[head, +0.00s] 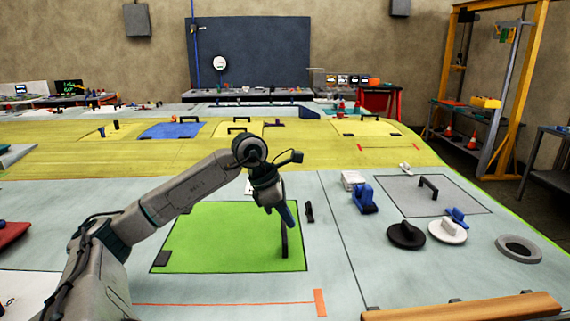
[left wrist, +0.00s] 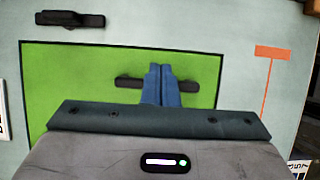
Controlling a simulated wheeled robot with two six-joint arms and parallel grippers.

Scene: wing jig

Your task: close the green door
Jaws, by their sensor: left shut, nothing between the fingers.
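The green door (head: 215,245) is a flat panel that looks level with the pale wing skin around it, with a dark outline. It also shows in the left wrist view (left wrist: 75,75). A black handle (head: 285,240) stands near its right edge. My left gripper (head: 290,218) is shut and empty, its blue fingers pointing down at the handle. In the left wrist view the fingers cover the handle's middle; I cannot tell whether they touch it. A black latch (head: 309,211) lies on the pale skin just off the door's edge. My right gripper is not in view.
A grey panel with a handle (head: 428,187), a blue tool (head: 364,199), black and white discs (head: 405,235) and a grey ring (head: 518,248) lie to the right. A wooden bar (head: 465,307) is at the front right. An orange mark (head: 320,302) lies before the door.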

